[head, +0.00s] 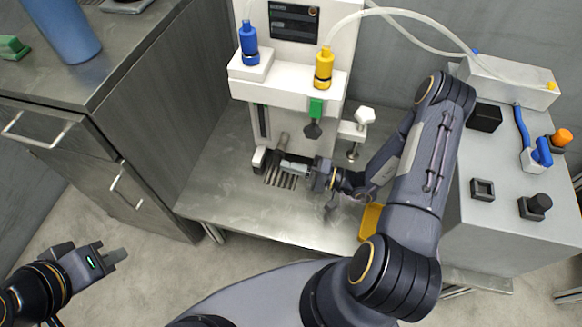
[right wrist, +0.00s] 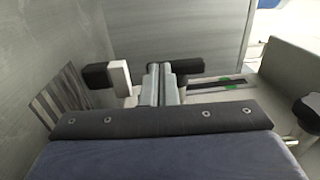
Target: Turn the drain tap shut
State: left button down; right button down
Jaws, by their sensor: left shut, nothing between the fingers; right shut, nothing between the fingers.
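What looks like the drain tap (head: 259,157), a small white piece with a dark end, sits low at the machine's base, beside the slotted drain grate (head: 273,181). In the right wrist view a white block (right wrist: 121,77) with a black end shows just left of my fingers, and a dark piece (right wrist: 188,66) shows behind them to the right. My right gripper (head: 284,165) is shut and empty at the tap, its fingertips close to it; I cannot tell if they touch. It also shows in the right wrist view (right wrist: 161,72). My left gripper (head: 118,256) is shut and empty, far off at lower left.
The white machine (head: 340,85) carries a blue bottle (head: 249,45) and a yellow bottle (head: 323,68) above the tap. A grey cabinet (head: 150,125) stands left, a grey box with knobs (head: 510,220) right. A yellow tray (head: 370,220) lies near my right arm.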

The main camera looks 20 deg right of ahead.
jog(key=shift+t+y, duration=0.6)
jog(key=shift+y, duration=0.2)
jog(key=shift+w+a+f+b, duration=0.35)
jog(key=shift+w+a+b, duration=0.1)
jog(key=shift+a, duration=0.2)
jog(key=shift+w+a+f+b, duration=0.35)
jog(key=shift+w+a+b, duration=0.1)
jog(key=shift+a, duration=0.15)
jog(key=shift+w+a+f+b, duration=0.35)
jog(key=shift+w+a, duration=0.1)
jog(key=shift+a, duration=0.2)
dwell(0.4)
